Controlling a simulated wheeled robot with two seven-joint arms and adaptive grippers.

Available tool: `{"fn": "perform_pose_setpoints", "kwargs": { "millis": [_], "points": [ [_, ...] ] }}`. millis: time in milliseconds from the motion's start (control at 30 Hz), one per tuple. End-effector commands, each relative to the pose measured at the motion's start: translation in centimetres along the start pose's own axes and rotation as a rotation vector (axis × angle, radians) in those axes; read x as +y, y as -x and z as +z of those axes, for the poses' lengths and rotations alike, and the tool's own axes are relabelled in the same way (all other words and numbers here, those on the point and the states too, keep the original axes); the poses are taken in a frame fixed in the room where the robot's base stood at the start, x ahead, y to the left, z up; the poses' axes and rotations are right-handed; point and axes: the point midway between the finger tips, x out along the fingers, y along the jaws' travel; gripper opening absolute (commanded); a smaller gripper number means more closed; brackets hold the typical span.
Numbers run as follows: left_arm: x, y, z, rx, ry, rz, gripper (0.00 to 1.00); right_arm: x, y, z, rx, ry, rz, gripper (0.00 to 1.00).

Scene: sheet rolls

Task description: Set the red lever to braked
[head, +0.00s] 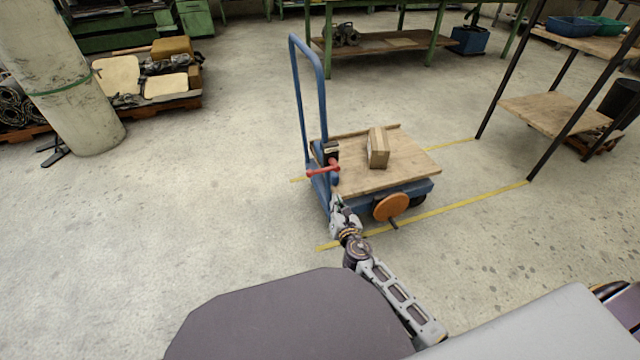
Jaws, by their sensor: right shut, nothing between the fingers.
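A blue trolley (412,187) with a wooden deck and a tall blue push handle stands in front of me. The red lever (322,170) is mounted on a dark block at the base of the handle, at the deck's left end. It lies roughly sideways, pointing left. My right gripper (336,203) is shut and empty, just below the red lever and close to the trolley's near left corner. I cannot tell whether it touches the trolley. My left gripper is not in view.
A cardboard box (378,148) sits on the deck. An orange disc (391,207) is on the trolley's near side. Yellow floor lines (450,215) flank the trolley. A concrete pillar (75,90) stands at left, a shelf rack (550,112) at right. The floor left of the trolley is clear.

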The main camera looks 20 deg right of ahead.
Motion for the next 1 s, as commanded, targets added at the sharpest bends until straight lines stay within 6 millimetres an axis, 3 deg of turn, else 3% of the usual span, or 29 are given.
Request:
{"fn": "perform_pose_setpoints", "kwargs": {
  "millis": [300,1000],
  "points": [
    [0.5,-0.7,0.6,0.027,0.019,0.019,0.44,1.8,-1.2,-1.8,0.006,0.286,0.115,0.00],
    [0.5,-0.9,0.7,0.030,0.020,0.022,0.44,2.0,-2.0,-2.0,0.006,0.306,0.122,0.00]
  ]
}}
